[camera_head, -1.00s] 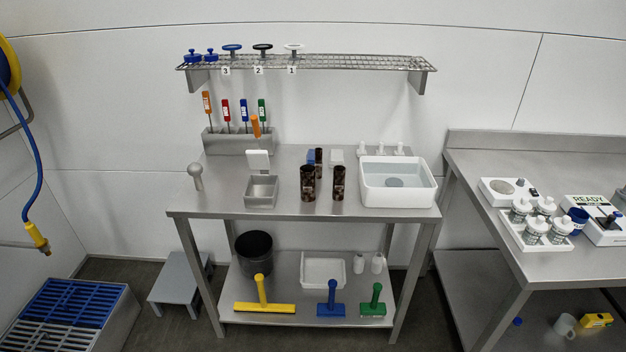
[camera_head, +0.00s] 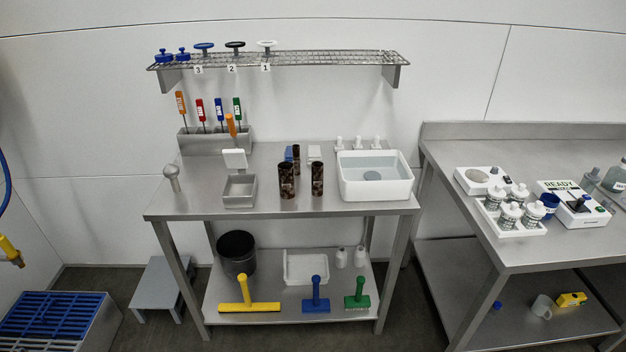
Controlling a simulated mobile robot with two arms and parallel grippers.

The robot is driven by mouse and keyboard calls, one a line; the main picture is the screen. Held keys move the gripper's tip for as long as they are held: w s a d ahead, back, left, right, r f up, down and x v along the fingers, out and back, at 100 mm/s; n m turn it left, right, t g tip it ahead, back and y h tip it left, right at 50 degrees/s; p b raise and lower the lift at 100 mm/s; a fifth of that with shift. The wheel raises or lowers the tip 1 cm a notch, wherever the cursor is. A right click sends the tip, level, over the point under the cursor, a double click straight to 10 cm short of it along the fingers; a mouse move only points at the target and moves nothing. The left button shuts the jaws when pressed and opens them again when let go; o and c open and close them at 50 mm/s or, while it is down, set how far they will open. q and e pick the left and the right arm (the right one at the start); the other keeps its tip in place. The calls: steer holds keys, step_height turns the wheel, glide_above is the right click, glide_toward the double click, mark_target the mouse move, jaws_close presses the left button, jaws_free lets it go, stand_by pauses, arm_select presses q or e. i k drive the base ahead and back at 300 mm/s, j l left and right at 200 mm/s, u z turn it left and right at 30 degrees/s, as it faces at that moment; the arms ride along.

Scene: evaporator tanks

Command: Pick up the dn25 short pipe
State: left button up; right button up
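Three dark brown, mottled pipe pieces stand upright on the steel table (camera_head: 255,205). One pipe piece (camera_head: 286,181) is at the front, a second, slightly narrower one (camera_head: 317,179) stands just right of it, and a third (camera_head: 296,157) stands behind, partly hidden. I cannot tell from their look which is the dn25 short pipe. Neither of my grippers is in view.
A white basin (camera_head: 376,190) stands right of the pipes, and a small steel box (camera_head: 239,191) left of them. A tool holder (camera_head: 215,141) is behind. A second steel table (camera_head: 520,254) with bottles stands right. Bare tabletop lies in front of the pipes.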

mark_target(296, 159)
steer(key=z, duration=0.4)
steer(key=i+j+z, duration=0.15)
steer(key=j+z, duration=0.8)
steer(key=j, duration=0.3)
steer(key=j+z, duration=0.5)
steer(key=j, duration=0.15)
